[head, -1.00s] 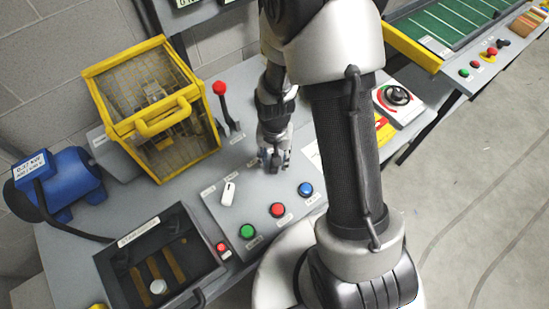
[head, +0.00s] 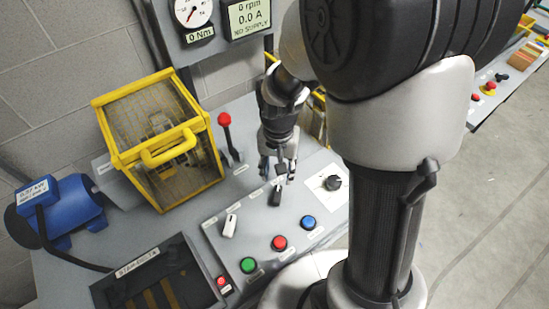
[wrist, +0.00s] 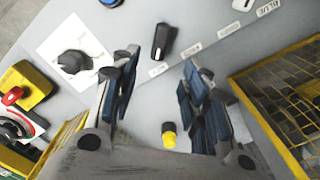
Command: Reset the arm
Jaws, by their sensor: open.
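My gripper (head: 277,172) hangs over the grey control panel, fingers pointing down, in the head view. In the wrist view my gripper (wrist: 158,80) has its two fingers wide apart with nothing between them. A black selector switch (wrist: 160,41) with a pale line on it stands on the panel ahead of the fingertips. In the head view a black switch (head: 277,196) shows just under the fingertips; I cannot tell if they touch it. My arm hides part of the panel and the bench to its right.
A yellow guard cage (head: 160,140) and red-knobbed lever (head: 227,135) stand left of my gripper. Green (head: 248,265), red (head: 279,243) and blue (head: 308,222) buttons lie in front. A black knob (wrist: 73,63) and red emergency button (wrist: 12,95) are left in the wrist view.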

